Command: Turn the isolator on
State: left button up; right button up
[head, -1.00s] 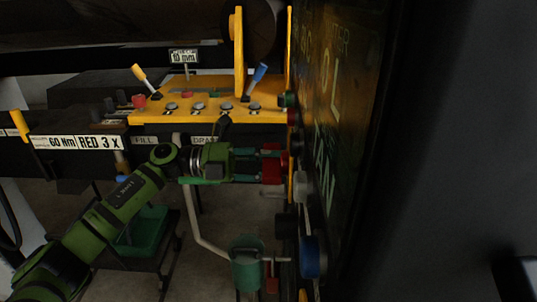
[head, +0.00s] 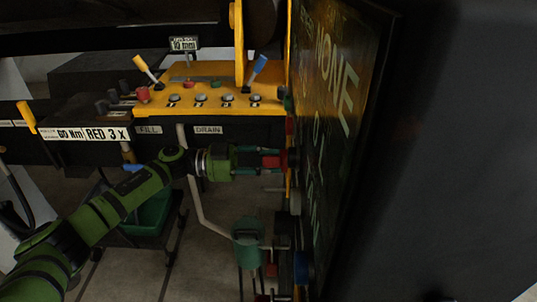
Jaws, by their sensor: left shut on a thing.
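My left gripper (head: 268,161), on a green arm from the left, points right at the edge of a dark panel (head: 335,130) seen at a steep slant. Its fingers are shut on a red handle (head: 270,162), which I take to be the isolator's. A dark round part (head: 291,160) is just right of the handle, against the panel. The fingers hide part of the handle, and I cannot read an on or off mark. My right gripper is not in view.
A yellow control console (head: 205,101) with levers and knobs stands just above the gripper. Below it are a white knob (head: 295,202), a blue knob (head: 302,267) and a teal container (head: 247,250). A dark surface fills the right side.

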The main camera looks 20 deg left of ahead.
pick_arm(q)
jog(key=shift+s+n+p, duration=0.1)
jog(key=shift+n+p, duration=0.35)
jog(key=shift+n, duration=0.35)
jog(key=o, duration=1.1)
jog(key=shift+o, duration=0.2)
jog(key=v, duration=1.2)
